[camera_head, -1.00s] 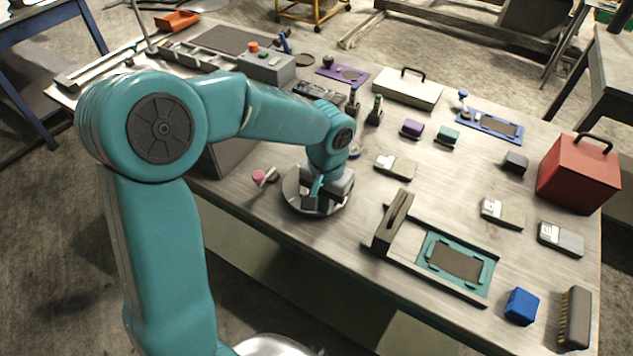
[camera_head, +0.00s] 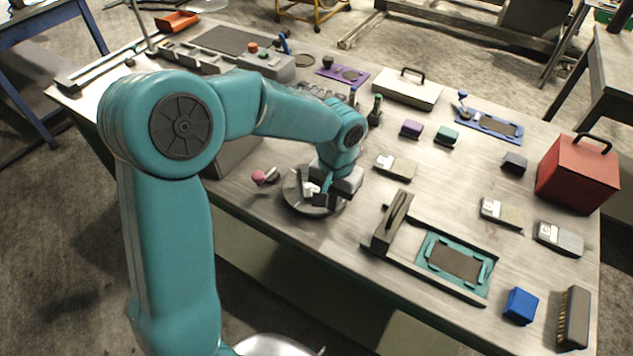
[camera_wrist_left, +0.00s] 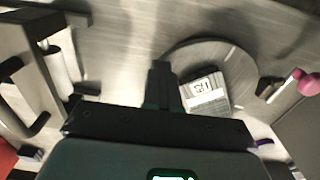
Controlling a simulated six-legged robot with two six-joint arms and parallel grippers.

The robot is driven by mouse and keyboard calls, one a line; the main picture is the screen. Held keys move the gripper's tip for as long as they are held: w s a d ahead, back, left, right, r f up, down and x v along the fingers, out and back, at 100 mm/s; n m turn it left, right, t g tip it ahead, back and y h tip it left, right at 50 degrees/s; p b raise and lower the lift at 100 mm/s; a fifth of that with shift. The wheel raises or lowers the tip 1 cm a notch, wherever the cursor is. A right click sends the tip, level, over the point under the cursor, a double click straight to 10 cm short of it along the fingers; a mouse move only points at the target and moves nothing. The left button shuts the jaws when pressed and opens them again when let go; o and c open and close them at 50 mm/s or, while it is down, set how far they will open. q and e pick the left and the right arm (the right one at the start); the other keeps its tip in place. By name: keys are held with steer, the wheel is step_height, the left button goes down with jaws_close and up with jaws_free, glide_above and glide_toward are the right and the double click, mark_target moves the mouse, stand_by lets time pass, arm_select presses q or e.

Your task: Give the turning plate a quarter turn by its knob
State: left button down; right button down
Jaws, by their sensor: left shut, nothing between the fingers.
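The turning plate (camera_head: 292,199) is a round grey disc near the front edge of the bench. In the left wrist view, the plate (camera_wrist_left: 237,66) carries a grey-and-white block (camera_wrist_left: 205,93). My left gripper (camera_head: 325,198) is low over the plate's right part and hides some of it. In the left wrist view, its fingers (camera_wrist_left: 160,78) are together, left of the block, with nothing seen between them. I cannot make out the plate's knob; it may be behind the gripper. I cannot tell whether the fingers touch the plate. My right gripper is not in view.
A pink-ended piece (camera_head: 259,178) lies just left of the plate. A slotted stand (camera_head: 392,222) and a teal-framed tray (camera_head: 425,250) are to the right. Grey modules (camera_head: 396,166), a red box (camera_head: 577,175) and a control box (camera_head: 265,64) stand further off.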

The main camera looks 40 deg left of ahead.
arm_select(q)
steer(key=shift+f, duration=0.25)
steer(key=shift+w, duration=0.35)
steer(key=shift+s+f, duration=0.15)
steer(key=shift+s, duration=0.25)
steer(key=shift+s+a, duration=0.1)
steer(key=shift+s, duration=0.1)
steer(key=shift+w+r+p, duration=0.1)
steer(key=shift+r+p, duration=0.3)
steer(key=shift+r, duration=0.25)
step_height(320, 180, up, 8)
steer(key=p, duration=0.6)
